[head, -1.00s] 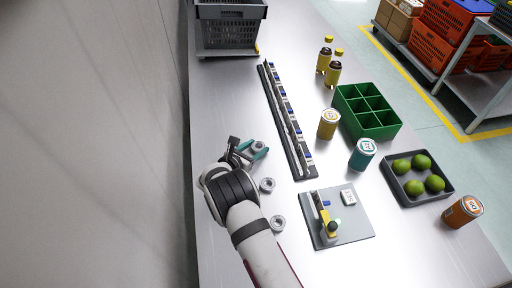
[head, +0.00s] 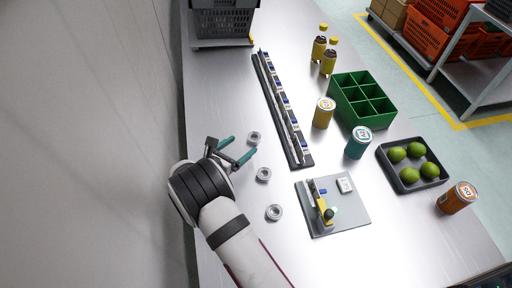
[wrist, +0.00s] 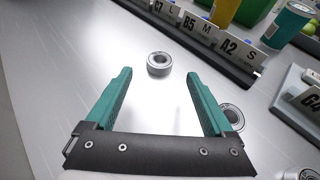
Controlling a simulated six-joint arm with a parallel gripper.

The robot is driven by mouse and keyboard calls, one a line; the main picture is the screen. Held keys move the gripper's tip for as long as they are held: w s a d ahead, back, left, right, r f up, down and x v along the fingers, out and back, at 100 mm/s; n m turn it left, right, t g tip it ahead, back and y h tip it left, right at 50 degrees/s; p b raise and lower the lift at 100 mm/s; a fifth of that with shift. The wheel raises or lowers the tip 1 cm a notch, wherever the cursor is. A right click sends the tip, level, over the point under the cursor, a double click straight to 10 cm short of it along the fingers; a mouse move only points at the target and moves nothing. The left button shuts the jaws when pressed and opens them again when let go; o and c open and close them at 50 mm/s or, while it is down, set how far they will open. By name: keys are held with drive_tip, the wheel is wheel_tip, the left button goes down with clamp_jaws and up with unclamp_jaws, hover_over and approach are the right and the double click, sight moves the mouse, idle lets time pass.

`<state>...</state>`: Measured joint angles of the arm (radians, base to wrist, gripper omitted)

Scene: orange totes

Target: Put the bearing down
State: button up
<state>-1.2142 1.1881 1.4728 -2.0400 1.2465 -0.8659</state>
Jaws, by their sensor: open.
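Three silver ring-shaped bearings lie on the metal table. The far bearing (head: 254,138) is just ahead of my gripper (head: 241,150); the middle bearing (head: 263,174) and the near bearing (head: 274,212) lie in a row below it. My gripper is open, its teal fingers apart and empty. In the wrist view the far bearing (wrist: 159,64) lies flat on the table beyond the fingertips (wrist: 158,76), roughly centred between them and apart from both. Another bearing (wrist: 232,117) is partly hidden behind the right finger.
A long labelled rail (head: 284,112) stands right of the bearings. A grey plate with a yellow-handled fixture (head: 345,215) lies at lower right. Beyond are cans, a green divided box (head: 361,119) and a tray of limes (head: 437,181). A dark crate (head: 222,22) stands at the back.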

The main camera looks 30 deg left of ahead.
drive_tip(key=w+d+r+m+g+h, duration=0.1)
drive_tip(key=d+r+m+g+h, duration=0.1)
drive_tip(key=d+r+m, duration=0.55)
drive_tip(key=w+d+r+m+g+h, duration=0.1)
drive_tip(key=d+r+m+g+h, duration=0.2)
drive_tip(key=d, duration=0.7)
drive_tip(key=w+d+r+m+g+h, duration=0.1)
drive_tip(key=w+d+r+m+h, duration=0.1)
drive_tip(key=d+r+m, duration=0.5)
drive_tip(key=s+d+r+m+g+y, duration=0.2)
drive_tip(key=s+d+m+g, duration=0.5)
drive_tip(key=s+d+m, duration=0.75)
drive_tip(key=s+m+y, duration=0.6)
drive_tip(key=s+m, duration=0.3)
drive_tip(key=s, duration=0.4)
drive_tip(key=shift+a+m+g+y, duration=0.3)
drive_tip(key=shift+a+y, duration=0.1)
